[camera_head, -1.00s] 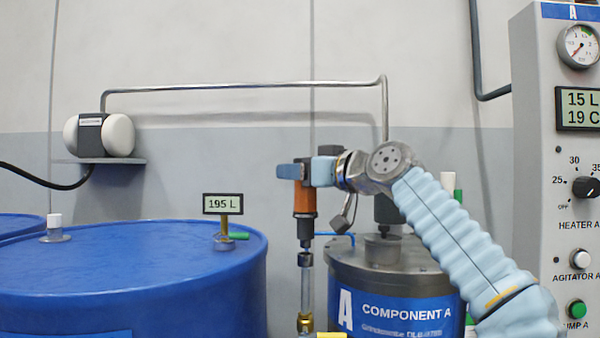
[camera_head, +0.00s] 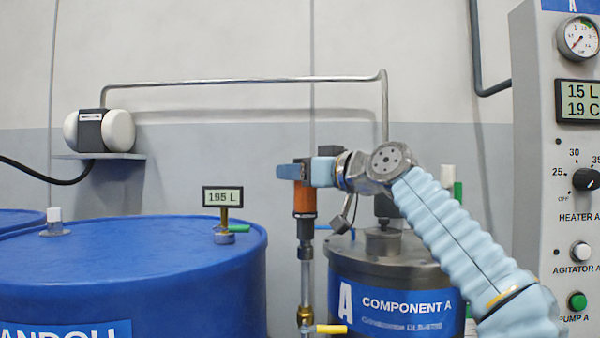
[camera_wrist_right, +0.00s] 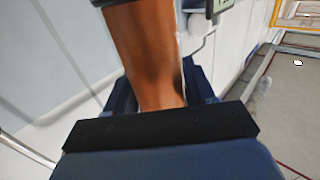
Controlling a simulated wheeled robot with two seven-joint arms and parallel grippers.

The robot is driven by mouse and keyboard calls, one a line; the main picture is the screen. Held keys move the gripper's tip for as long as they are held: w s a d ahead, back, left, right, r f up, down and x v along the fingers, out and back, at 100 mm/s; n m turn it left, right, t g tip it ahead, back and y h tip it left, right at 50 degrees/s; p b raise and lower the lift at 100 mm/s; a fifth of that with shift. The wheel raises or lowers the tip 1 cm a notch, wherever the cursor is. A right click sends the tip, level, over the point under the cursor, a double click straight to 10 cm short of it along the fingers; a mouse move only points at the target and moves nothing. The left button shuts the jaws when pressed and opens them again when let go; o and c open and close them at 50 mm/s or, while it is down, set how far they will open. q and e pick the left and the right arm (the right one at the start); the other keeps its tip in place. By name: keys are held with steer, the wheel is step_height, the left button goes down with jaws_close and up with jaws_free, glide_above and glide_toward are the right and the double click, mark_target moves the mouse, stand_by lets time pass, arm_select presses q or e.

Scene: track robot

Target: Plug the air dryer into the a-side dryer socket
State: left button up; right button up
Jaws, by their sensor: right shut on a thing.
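The air dryer, as I take it, is an orange cylinder (camera_head: 305,200) with a dark lower end, upright in the head view. My right gripper (camera_head: 304,172) is shut around its upper part. In the wrist view the orange body (camera_wrist_right: 145,50) stands between the blue fingers (camera_wrist_right: 160,92). Directly below the dryer is an upright pipe (camera_head: 306,270) with a dark top, a brass fitting and a yellow handle; I take its top as the socket. The dryer's dark tip lines up with it and looks very close; I cannot tell whether they touch. My left gripper is not in view.
The Component A tank (camera_head: 385,285) stands just right of the pipe. A blue drum (camera_head: 130,260) with a 195 L display (camera_head: 223,198) is at the left. A grey control panel (camera_head: 535,150) stands at the far right. A metal pipe (camera_head: 240,82) runs along the wall.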

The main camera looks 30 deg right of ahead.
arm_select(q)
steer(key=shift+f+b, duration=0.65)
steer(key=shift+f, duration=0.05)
arm_select(e)
steer(key=shift+f, duration=0.75)
steer(key=o, duration=1.2)
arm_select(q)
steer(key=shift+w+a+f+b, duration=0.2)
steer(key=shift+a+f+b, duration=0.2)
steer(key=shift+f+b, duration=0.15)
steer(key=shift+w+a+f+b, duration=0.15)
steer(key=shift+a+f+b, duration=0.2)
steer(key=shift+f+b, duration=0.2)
arm_select(e)
steer(key=v, duration=1.3)
steer(key=shift+s, duration=0.4)
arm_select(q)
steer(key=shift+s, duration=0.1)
